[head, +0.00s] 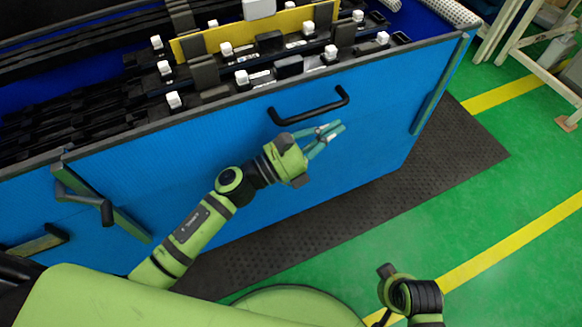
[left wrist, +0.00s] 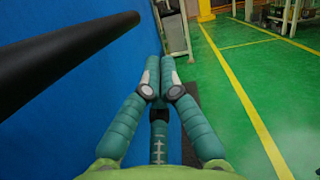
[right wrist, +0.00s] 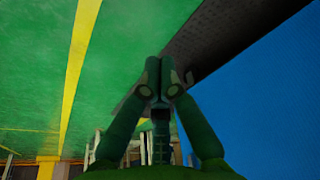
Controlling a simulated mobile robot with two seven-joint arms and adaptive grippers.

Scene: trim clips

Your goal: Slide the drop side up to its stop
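The drop side (head: 370,130) is a wide blue panel with a dark top edge, standing upright in the head view. Its black bar handle (head: 308,108) is near the top middle. The handle looms large at upper left in the left wrist view (left wrist: 60,55), beside the blue face. My left gripper (head: 336,127) is just below and right of the handle, apart from it, its fingers together and empty. My right gripper (right wrist: 159,70) is shut and empty, pointing along the floor with blue panelling at right; its fingers are hidden in the head view.
Behind the panel, a rack of black trim parts with white clips (head: 243,77) and a yellow bar (head: 260,32) fills the container. A black latch (head: 85,195) is at left.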

